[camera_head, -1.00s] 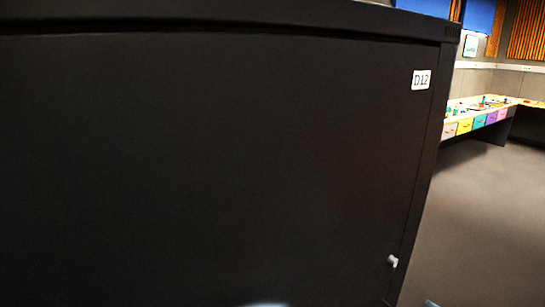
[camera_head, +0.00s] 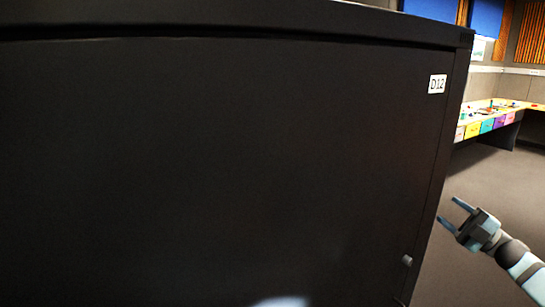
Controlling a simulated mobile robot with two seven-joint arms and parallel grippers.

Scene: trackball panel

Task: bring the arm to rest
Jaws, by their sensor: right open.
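My right gripper (camera_head: 452,215) shows at the lower right, with its arm coming in from the right edge. Its two fingers are spread and empty, pointing left toward the edge of a large black cabinet (camera_head: 220,160). I cannot tell how far the fingertips are from the cabinet's side. The cabinet fills most of the view, with a white label D12 (camera_head: 437,84) near its upper right corner and a small knob (camera_head: 406,260) low on its right side. My left gripper is not in view.
A long counter (camera_head: 500,112) with coloured drawers and small items runs along the back wall at the right. Bare grey floor (camera_head: 500,180) lies between it and the cabinet. A pale bright spot (camera_head: 280,302) shows at the bottom edge.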

